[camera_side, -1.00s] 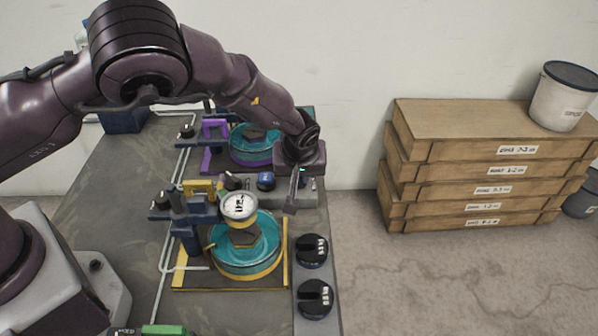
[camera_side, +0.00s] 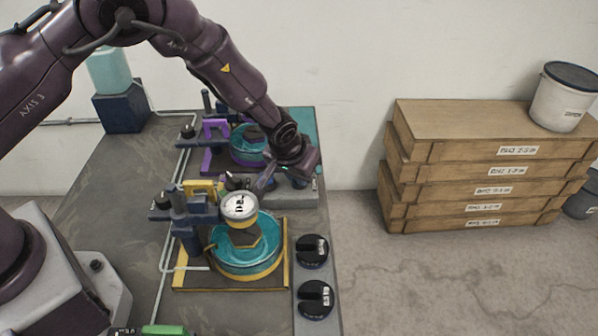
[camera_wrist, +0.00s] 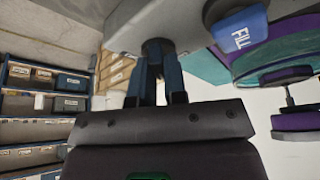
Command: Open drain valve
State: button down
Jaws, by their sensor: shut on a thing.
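My gripper (camera_side: 265,179) reaches down over the grey valve block (camera_side: 297,197) at the table's right edge, its fingers slanting down to the left. In the wrist view my gripper's fingers (camera_wrist: 157,62) come together at a dark round valve fitting (camera_wrist: 158,46) under the grey block. They are shut on this valve's handle, which is mostly hidden between them; no label on it can be read. Beside it sits a blue valve knob (camera_wrist: 240,32) marked FILL, apart from the fingers. In the side view my wrist and fingers cover most of the valve block's top.
A teal vessel (camera_side: 258,262) with a white gauge (camera_side: 239,206) stands in front of the block. A purple-framed vessel (camera_side: 246,150) is behind. Wooden crates (camera_side: 480,165) stand apart on the floor.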

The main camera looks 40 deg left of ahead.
jog(key=m+h, duration=0.1)
jog(key=m, duration=0.3)
jog(key=shift+a+f+m+h, duration=0.1)
jog(key=shift+m+h, duration=0.2)
jog(key=shift+h, duration=0.1)
jog(key=shift+m+h, duration=0.7)
jog(key=shift+m, duration=1.3)
jog(key=shift+g, duration=0.3)
jog(key=c, duration=1.2)
grip_release()
jog(key=shift+s+f, duration=0.1)
jog(key=shift+o, duration=0.2)
jog(key=shift+r, duration=0.35)
jog(key=v, duration=1.2)
jog(key=shift+r, duration=0.2)
